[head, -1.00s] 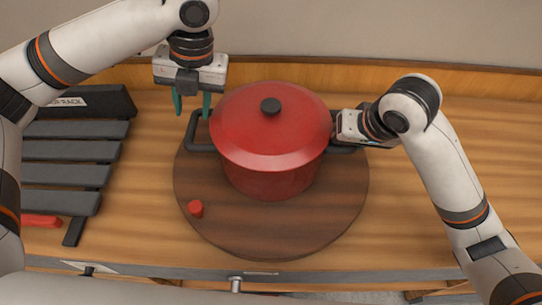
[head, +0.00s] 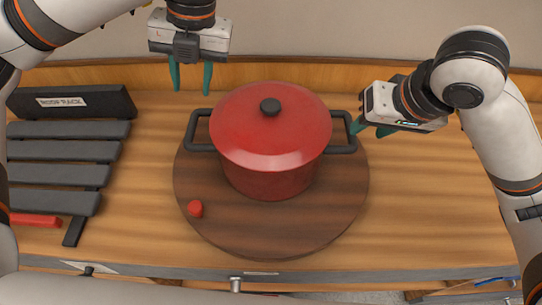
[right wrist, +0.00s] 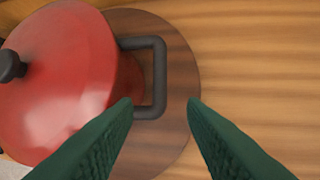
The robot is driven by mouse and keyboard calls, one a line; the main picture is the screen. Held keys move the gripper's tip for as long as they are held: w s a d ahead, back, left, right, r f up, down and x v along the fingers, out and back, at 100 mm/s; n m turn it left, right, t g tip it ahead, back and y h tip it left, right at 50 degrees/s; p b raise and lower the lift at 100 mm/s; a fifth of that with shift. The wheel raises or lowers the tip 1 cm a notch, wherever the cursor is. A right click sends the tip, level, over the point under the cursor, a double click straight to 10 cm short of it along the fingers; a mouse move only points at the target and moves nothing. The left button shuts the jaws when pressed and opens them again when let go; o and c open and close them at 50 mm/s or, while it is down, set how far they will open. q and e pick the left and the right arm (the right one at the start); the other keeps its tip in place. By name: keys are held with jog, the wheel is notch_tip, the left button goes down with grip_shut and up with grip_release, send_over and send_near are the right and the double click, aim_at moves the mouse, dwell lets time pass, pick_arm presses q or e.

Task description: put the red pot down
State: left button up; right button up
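The red pot (head: 268,160) stands upright with its lid on, on a round dark wooden board (head: 270,235). Its two dark handles point left and right. It also shows in the right wrist view (right wrist: 75,80), with its right handle (right wrist: 160,75). My left gripper (head: 190,78) is open and empty, above and behind the left handle, apart from it. My right gripper (head: 368,130) is open, just right of the right handle.
A small red knob-like piece (head: 195,208) lies on the board, front left of the pot. A dark slatted rack (head: 70,150) and a red bar (head: 35,220) are at the left. The wooden counter (head: 440,190) is clear on the right.

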jog(key=shift+v, duration=1.2)
jog(key=shift+r, duration=0.1)
